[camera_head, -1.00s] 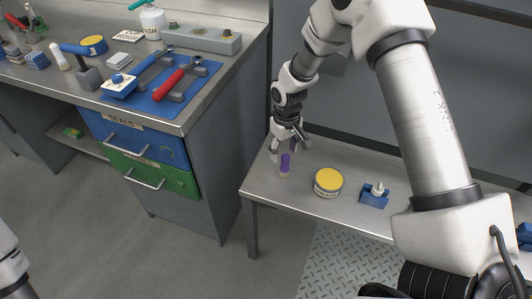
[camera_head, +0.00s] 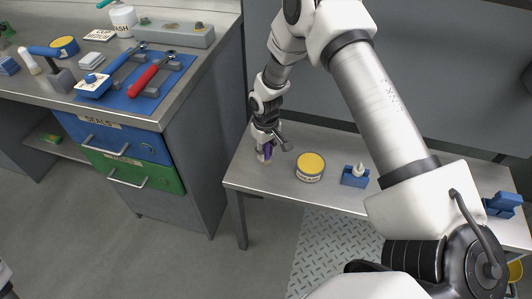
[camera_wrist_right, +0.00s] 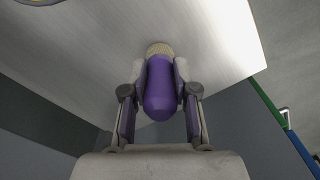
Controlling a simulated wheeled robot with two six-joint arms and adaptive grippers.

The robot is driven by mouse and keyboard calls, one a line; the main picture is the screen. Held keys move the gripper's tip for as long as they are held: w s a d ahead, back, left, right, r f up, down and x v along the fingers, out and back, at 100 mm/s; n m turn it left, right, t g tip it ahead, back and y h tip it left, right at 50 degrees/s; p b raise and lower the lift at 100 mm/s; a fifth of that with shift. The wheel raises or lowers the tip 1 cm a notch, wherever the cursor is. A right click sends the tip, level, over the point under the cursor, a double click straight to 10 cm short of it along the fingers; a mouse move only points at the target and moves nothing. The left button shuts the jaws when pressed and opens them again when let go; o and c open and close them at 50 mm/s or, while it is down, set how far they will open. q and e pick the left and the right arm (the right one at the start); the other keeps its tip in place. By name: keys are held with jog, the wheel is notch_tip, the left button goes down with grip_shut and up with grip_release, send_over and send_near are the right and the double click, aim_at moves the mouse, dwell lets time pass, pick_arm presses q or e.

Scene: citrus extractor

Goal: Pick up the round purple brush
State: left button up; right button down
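The round purple brush (camera_head: 268,149) stands upright at the left end of the grey metal table (camera_head: 330,203). In the right wrist view the brush (camera_wrist_right: 161,88) shows its rounded purple handle toward the camera and its pale bristle end away from it. My right gripper (camera_head: 270,148) is around the brush from above. In the right wrist view the right gripper's fingers (camera_wrist_right: 160,74) press against both sides of the brush, with no clear gap. The brush still appears to be at the tabletop. My left gripper is not in view.
A yellow-lidded tin (camera_head: 310,167) and a blue holder with a white bottle (camera_head: 355,175) stand to the right of the brush. A workbench (camera_head: 196,92) with drawers and tools is at the left. The table's front edge is close to the brush.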

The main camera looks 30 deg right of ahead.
dwell(0.3)
jog(key=shift+w+r, duration=0.1)
jog(key=shift+r, duration=0.55)
notch_tip(320, 180, up, 2)
jog(key=shift+r, duration=0.2)
jog(key=s, duration=0.6)
jog(key=shift+a+r, duration=0.1)
jog(key=shift+a, duration=0.15)
jog(key=s+b, duration=0.1)
jog(key=s, duration=0.2)
jog(key=s+b, duration=0.2)
jog(key=s, duration=0.1)
jog(key=s+b, duration=0.2)
jog(key=s, duration=0.1)
jog(key=shift+s+a+r, duration=0.1)
jog(key=shift+a+r, duration=0.1)
jog(key=shift+a, duration=0.15)
jog(key=shift+s+r, duration=0.3)
jog(key=shift+s, duration=0.15)
